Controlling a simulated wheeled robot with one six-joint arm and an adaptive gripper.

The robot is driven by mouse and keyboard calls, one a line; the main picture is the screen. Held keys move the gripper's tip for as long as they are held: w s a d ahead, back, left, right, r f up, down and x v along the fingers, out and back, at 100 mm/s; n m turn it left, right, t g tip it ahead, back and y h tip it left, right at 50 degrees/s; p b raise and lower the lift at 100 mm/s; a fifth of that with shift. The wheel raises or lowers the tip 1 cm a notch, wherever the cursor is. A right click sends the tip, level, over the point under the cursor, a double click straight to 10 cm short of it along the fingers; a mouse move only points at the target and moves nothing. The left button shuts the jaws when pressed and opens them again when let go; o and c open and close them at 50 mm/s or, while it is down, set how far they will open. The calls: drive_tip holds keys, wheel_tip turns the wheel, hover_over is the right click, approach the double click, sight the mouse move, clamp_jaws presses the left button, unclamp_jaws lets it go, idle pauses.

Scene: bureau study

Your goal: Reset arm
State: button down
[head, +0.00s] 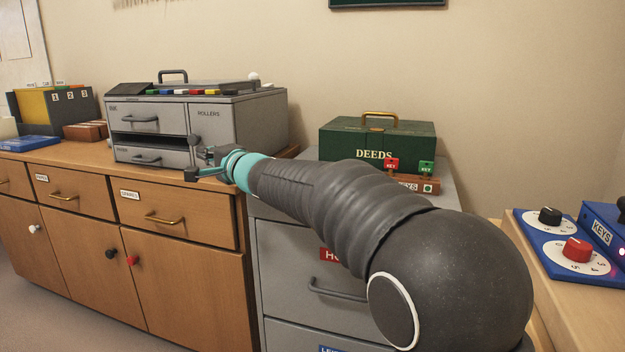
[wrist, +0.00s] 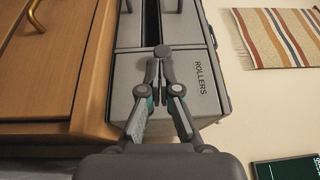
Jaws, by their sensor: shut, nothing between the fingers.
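My arm reaches from the lower right across the head view. My gripper (head: 193,165) is at its end, in front of the grey machine (head: 245,125) with the ROLLERS door. In the wrist view my gripper (wrist: 159,70) has its fingers together and nothing between them. A dark round knob (wrist: 162,51) on the ROLLERS panel shows just past the fingertips there. I cannot tell whether the fingertips touch it. In the head view the knob (head: 194,140) appears just above the gripper. The machine's drawer fronts (head: 147,118) look closed, with a dark slot between them.
The wooden cabinet (head: 175,212) stands below the machine. A grey filing cabinet (head: 285,250) is under my arm. A green DEEDS box (head: 340,140) sits behind the arm. A blue dial panel (head: 545,250) is at the right. A striped mat (wrist: 280,38) shows in the wrist view.

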sight(210, 140)
drive_tip(key=x, duration=1.1)
drive_tip(key=shift+d, duration=0.1)
